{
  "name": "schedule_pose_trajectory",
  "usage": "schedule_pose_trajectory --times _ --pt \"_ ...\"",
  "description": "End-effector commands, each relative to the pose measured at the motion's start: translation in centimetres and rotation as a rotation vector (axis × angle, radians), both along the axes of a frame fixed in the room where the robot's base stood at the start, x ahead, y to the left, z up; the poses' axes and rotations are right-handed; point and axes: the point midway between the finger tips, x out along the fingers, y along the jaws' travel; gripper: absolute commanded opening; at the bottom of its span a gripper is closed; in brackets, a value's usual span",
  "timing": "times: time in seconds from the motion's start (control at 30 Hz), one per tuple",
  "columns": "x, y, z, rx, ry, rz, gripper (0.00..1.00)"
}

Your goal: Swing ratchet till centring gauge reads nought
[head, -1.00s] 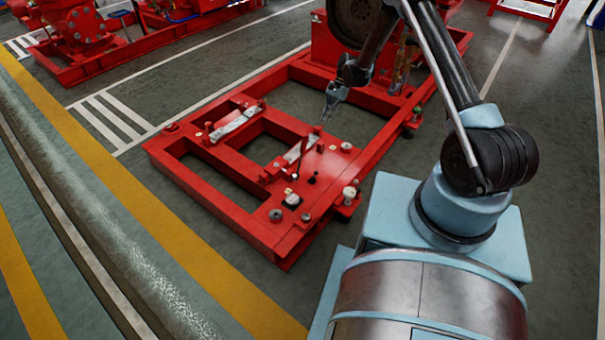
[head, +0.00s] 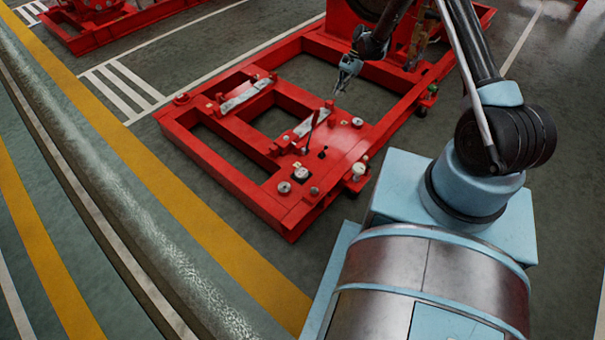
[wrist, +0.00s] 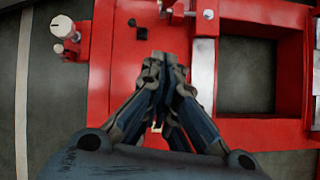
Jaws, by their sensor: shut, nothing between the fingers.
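The ratchet appears to be the thin dark lever (head: 311,128) standing tilted on the red base frame, beside a pale metal plate. My gripper (head: 339,88) is shut and empty, above the frame and beyond the lever in the head view. In the wrist view my gripper (wrist: 160,62) points at the red deck, left of the pale plate (wrist: 203,70). I see no contact with the lever.
The red base frame (head: 230,158) has open rectangular bays and a second pale plate (head: 247,95). Floor left of the frame is clear.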

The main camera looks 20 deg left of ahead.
Motion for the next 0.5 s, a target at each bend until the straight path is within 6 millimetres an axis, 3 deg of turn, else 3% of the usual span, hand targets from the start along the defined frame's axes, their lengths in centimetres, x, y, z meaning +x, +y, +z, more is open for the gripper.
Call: schedule_pose_trajectory --times 0.27,0.43,0.5 --pt "0.0 0.0 0.0 0.000 0.000 0.000 0.02" --pt "-0.4 0.4 1.0 0.003 -0.017 0.022 0.41" --pt "-1.0 0.9 2.3 0.008 -0.039 0.051 0.41"
